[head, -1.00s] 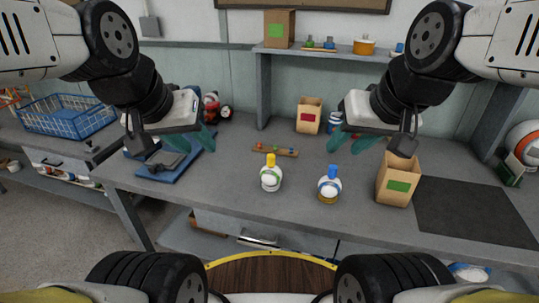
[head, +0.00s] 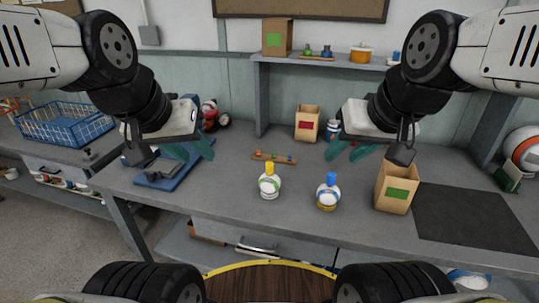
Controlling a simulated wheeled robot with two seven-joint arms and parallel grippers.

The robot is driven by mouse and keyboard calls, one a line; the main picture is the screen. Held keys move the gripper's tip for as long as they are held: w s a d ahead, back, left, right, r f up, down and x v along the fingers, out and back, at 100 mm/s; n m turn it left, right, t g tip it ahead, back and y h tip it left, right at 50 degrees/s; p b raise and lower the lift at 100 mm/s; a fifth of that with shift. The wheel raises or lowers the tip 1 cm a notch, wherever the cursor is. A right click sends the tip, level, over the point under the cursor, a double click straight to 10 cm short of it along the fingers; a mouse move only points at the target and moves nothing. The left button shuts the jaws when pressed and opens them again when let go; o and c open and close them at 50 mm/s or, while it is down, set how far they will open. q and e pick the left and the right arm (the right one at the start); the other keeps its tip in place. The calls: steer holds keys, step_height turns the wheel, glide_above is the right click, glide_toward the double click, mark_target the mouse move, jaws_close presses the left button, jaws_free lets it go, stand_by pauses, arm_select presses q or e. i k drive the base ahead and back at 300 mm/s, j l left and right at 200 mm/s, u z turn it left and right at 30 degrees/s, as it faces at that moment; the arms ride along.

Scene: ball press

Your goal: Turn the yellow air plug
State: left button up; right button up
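The yellow air plug (head: 269,168) stands upright on top of a white round ball press (head: 269,187) with a green band, on the grey table. To its right, a similar white press (head: 327,196) has a blue plug (head: 332,179) and a yellowish base. My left gripper (head: 190,157) hangs to the left of the yellow plug, above the blue tray, and touches neither press. Its teal fingers look apart, with nothing seen between them. My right gripper (head: 347,151) hangs behind and above the blue-plug press. Its teal fingers look apart and empty.
A paper bag with a green label (head: 394,188) and a dark mat (head: 472,216) are at the right. A blue tray (head: 174,174) lies at the left. A small rack of coloured pieces (head: 273,157) and a red-label bag (head: 307,123) are behind. The front middle is clear.

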mark_target(270, 166)
steer(key=l+u, duration=0.35)
steer(key=l, duration=0.2)
steer(key=l+u, duration=0.35)
steer(key=l, duration=0.25)
steer(key=i, duration=0.05)
